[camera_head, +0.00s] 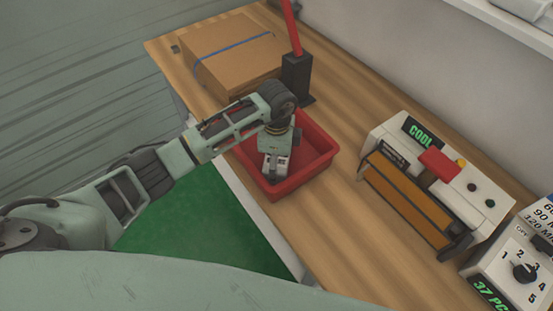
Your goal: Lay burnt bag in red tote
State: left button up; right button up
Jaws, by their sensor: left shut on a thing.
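The red tote (312,178) stands on the wooden bench, left of the machine with the COOL sign. My left gripper (275,168) reaches in from the left and points down inside the tote's outline, over its near left part. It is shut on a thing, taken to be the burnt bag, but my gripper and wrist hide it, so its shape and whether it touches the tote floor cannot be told. The part of the tote floor that shows looks bare. My right gripper is not in view.
A cardboard box (222,62) with a blue strap and a black holder (296,76) with a red upright stand behind the tote. The COOL machine (427,185) and a dial unit (515,262) stand to the right. Bare bench (345,215) lies between tote and machine.

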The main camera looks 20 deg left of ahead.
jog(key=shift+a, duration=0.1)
pick_arm(q)
jog(key=shift+f, duration=0.2)
jog(key=o, duration=1.2)
jog(key=shift+o, duration=0.2)
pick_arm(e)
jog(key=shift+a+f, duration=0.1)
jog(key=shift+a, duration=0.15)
pick_arm(q)
jog(key=shift+r, duration=0.15)
jog(key=shift+r, duration=0.2)
notch_tip(320, 180, up, 10)
jog(key=b, duration=0.3)
jog(key=shift+w+r, duration=0.1)
jog(key=shift+r, duration=0.8)
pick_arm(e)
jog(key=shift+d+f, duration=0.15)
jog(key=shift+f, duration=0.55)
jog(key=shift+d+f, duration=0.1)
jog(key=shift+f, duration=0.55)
